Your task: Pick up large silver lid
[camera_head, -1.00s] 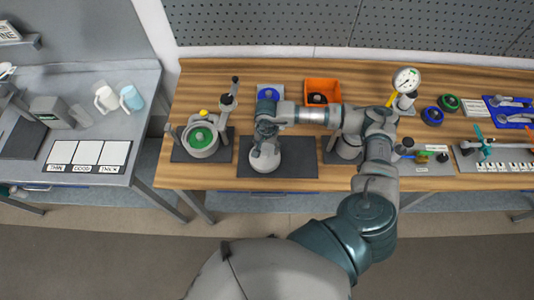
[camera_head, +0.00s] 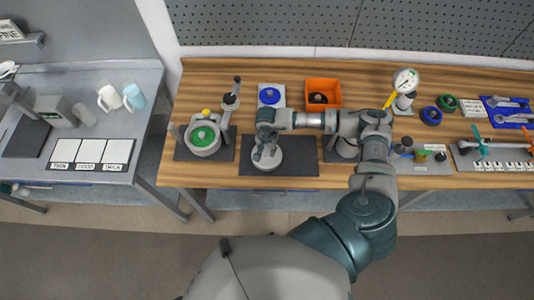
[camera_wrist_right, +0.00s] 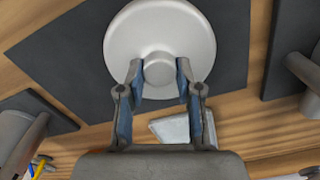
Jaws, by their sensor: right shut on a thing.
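The large silver lid (camera_head: 272,165) is round and pale grey with a central knob. It lies over the dark mat (camera_head: 305,170) in the middle of the wooden bench. In the right wrist view the lid (camera_wrist_right: 160,20) faces me, with its knob between the two fingers. My right gripper (camera_head: 265,150) is shut on this knob; it also shows in the wrist view (camera_wrist_right: 159,80). The gripper covers part of the lid in the head view. I cannot tell whether the lid is raised. My left gripper is not in view.
Left of the lid stands a pot with a green disc (camera_head: 203,135). A dial gauge (camera_head: 405,80) stands to the right. The bench's front edge is close to the mat.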

